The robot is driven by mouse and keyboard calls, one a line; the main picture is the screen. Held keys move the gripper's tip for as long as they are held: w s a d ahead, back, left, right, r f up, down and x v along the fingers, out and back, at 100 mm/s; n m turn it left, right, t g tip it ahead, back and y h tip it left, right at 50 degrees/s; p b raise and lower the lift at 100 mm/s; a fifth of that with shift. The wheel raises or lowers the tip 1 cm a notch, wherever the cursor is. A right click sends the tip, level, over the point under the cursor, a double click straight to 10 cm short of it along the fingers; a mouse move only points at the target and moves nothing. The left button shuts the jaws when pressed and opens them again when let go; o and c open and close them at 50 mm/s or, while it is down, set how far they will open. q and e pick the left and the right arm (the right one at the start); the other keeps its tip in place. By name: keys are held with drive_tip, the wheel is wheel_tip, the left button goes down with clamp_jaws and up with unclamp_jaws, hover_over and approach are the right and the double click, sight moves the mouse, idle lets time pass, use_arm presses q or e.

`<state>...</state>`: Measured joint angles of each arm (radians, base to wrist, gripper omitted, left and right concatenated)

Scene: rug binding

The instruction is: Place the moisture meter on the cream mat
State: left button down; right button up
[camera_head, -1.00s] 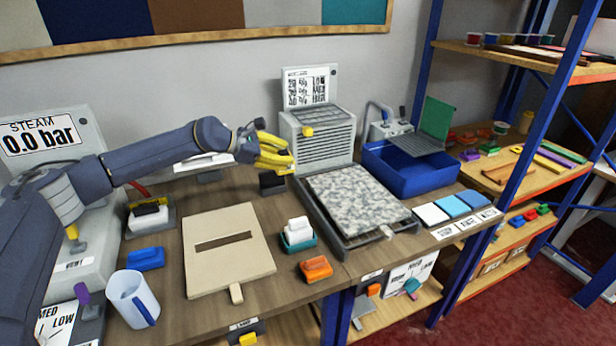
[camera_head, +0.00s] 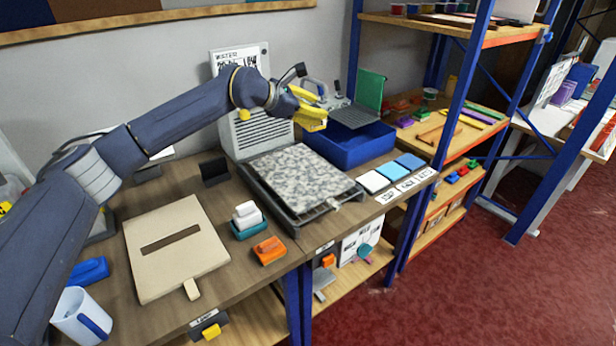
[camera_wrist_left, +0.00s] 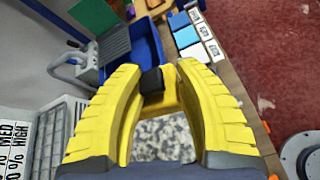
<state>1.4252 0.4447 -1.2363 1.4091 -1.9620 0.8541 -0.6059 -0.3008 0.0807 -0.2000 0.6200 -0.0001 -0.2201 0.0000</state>
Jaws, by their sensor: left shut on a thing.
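My left gripper (camera_head: 312,116) is shut on a small yellow thing with a black end, which I take for the moisture meter (camera_wrist_left: 153,83). The left wrist view shows it between the yellow fingers (camera_wrist_left: 155,110); the fingers hide much of it in the head view. The gripper is in the air, near the speckled rug's far right corner and the blue bin's front left. A cream-white mat (camera_head: 373,182) lies at the table's right front, left of two blue mats; it also shows in the left wrist view (camera_wrist_left: 195,52). The gripper is behind and left of it. My right gripper is out of view.
The speckled rug (camera_head: 298,180) lies in a dark tray. A blue bin (camera_head: 362,148) stands behind the mats, two blue mats (camera_head: 391,171) beside the cream-white one. A cream board (camera_head: 200,255) and small blocks lie to the left. Shelving rises at the right.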

use_arm(q)
drive_tip(key=shift+w+a+f+n+t+y, duration=0.15)
drive_tip(key=shift+w+a+n+t+y, duration=0.15)
drive_tip(key=shift+n+t, duration=0.1)
hover_over(311, 185)
wheel_tip(311, 185, down, 20)
drive_tip(key=shift+w+r, duration=0.1)
drive_tip(key=shift+w, duration=0.05)
idle(0.5)
drive_tip(key=c, duration=0.9)
unclamp_jaws()
drive_tip(key=shift+f, duration=0.2)
drive_tip(key=shift+r, duration=0.15)
drive_tip(key=v, duration=1.2)
